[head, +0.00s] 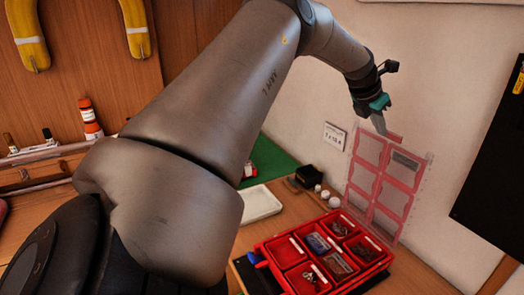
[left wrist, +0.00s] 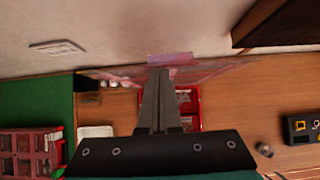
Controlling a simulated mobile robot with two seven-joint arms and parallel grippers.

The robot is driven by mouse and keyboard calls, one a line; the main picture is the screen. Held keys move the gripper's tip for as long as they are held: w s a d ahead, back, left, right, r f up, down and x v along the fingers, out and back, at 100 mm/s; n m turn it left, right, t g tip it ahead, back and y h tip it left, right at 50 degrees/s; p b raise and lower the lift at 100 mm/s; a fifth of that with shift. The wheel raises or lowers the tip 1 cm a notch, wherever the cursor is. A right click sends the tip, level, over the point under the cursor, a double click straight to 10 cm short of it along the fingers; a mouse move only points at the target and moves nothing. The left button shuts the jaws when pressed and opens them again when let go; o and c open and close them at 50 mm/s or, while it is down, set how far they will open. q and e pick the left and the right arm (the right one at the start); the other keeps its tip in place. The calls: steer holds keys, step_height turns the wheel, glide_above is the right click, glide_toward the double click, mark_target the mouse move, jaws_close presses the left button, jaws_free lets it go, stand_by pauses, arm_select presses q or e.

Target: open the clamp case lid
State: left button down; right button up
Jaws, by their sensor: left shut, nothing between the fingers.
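The clamp case (head: 290,262) is a red box with several compartments on the wooden bench. Its clear lid with red-framed panels (head: 375,207) stands raised, roughly upright, at the wall side of the case. My left gripper (head: 382,131) is shut and empty, its fingertips at the lid's top edge. I cannot tell whether they touch it. In the left wrist view the shut fingers (left wrist: 157,80) point at the pink lid edge (left wrist: 172,59), with part of the red case (left wrist: 187,97) below. My right gripper is not in view.
A white tray (head: 261,204), a black box (head: 308,175) and small white pots (head: 325,194) stand left of the case. A dark panel (head: 498,165) hangs on the right wall. The left wrist view shows another compartment box (left wrist: 30,152) and a black-and-yellow device (left wrist: 301,127).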

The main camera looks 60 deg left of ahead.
arm_select(q)
steer(key=shift+w, duration=0.5)
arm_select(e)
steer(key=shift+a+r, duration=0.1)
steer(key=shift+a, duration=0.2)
arm_select(q)
steer(key=shift+r, duration=0.1)
steer(key=b+v, duration=0.3)
steer(key=v, duration=1.2)
steer(key=shift+r, duration=0.15)
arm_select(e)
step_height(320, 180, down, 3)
